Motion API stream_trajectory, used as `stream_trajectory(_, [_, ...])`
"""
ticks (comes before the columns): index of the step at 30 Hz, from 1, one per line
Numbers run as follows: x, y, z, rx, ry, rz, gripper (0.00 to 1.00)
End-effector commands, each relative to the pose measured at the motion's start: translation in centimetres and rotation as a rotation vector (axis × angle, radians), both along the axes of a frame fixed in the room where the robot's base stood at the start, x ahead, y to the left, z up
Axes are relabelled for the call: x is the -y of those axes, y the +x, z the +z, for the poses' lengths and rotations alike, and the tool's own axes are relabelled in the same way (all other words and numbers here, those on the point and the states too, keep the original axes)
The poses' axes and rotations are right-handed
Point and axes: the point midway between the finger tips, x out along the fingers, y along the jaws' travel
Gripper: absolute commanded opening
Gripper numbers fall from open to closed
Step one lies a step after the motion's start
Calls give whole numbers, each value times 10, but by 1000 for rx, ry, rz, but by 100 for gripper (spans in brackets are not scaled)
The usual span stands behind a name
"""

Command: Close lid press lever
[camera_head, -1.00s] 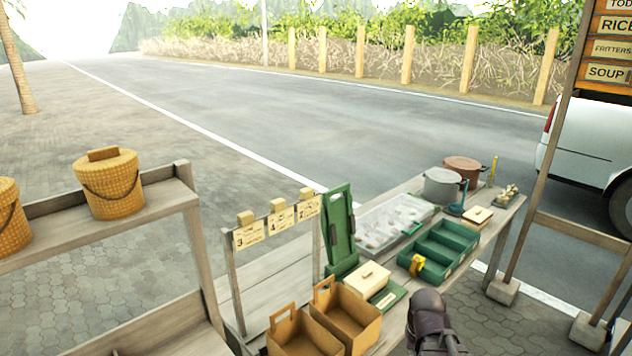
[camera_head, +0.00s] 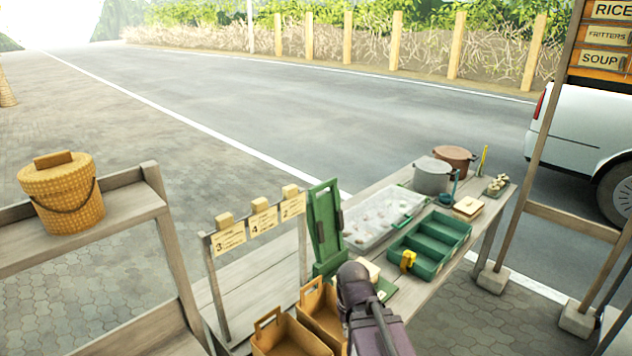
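A green press-like stand (camera_head: 325,222) rises at the left end of the stall table, next to the clear tray. Its tall slotted panel stands upright, leaning slightly, on a green base. I cannot make out which part is the lever. A cream box (camera_head: 372,270) sits beside its base, mostly hidden behind my dark arm. My arm reaches in from the bottom edge, and its rounded joint covers part of the table in front of the stand. The gripper's fingers do not show.
Open brown boxes (camera_head: 286,338) stand at the near left. A clear tray (camera_head: 385,217), a green compartment tray (camera_head: 435,240) with a yellow item (camera_head: 408,259), a grey pot (camera_head: 432,176) and a brown pot (camera_head: 455,157) fill the table. A number-card rack (camera_head: 262,222) stands left.

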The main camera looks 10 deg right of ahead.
Motion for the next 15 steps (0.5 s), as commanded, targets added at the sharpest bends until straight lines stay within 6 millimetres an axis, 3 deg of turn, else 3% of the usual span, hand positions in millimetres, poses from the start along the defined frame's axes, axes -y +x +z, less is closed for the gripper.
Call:
stream_trajectory(8, [0,3,2,1,0,3,0])
stream_trajectory(15, [-1,34,24,9,6,38,0])
